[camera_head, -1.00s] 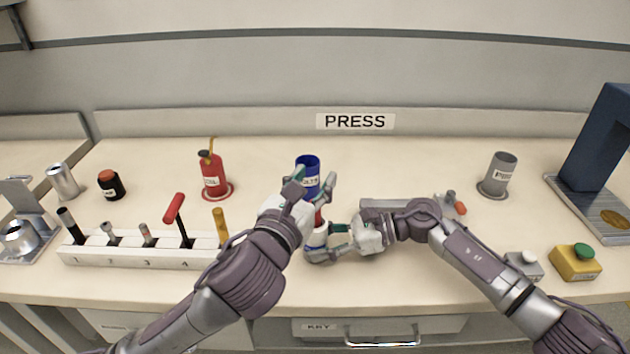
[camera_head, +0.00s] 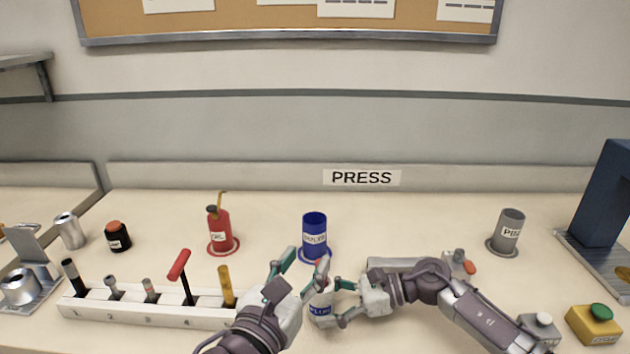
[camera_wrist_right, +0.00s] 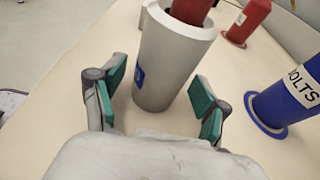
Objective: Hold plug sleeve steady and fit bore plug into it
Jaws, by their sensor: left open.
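The plug sleeve (camera_head: 321,296) is a pale grey cylinder with a blue label, standing on the bench. In the right wrist view, the sleeve (camera_wrist_right: 168,65) has the red bore plug (camera_wrist_right: 191,9) in its mouth; the plug's depth is hidden and its top is cut off. In the head view only a bit of red shows by the left fingers. My right gripper (camera_head: 333,301) has its fingers on either side of the sleeve. In the wrist view its teal pads (camera_wrist_right: 160,90) are apart, with a gap at the left. My left gripper (camera_head: 307,260) is open just above and left of the sleeve.
A blue bolts cup (camera_head: 314,235) stands close behind the grippers. A grey cup (camera_head: 509,230), a yellow button box (camera_head: 594,325) and a blue press (camera_head: 603,210) are to the right.

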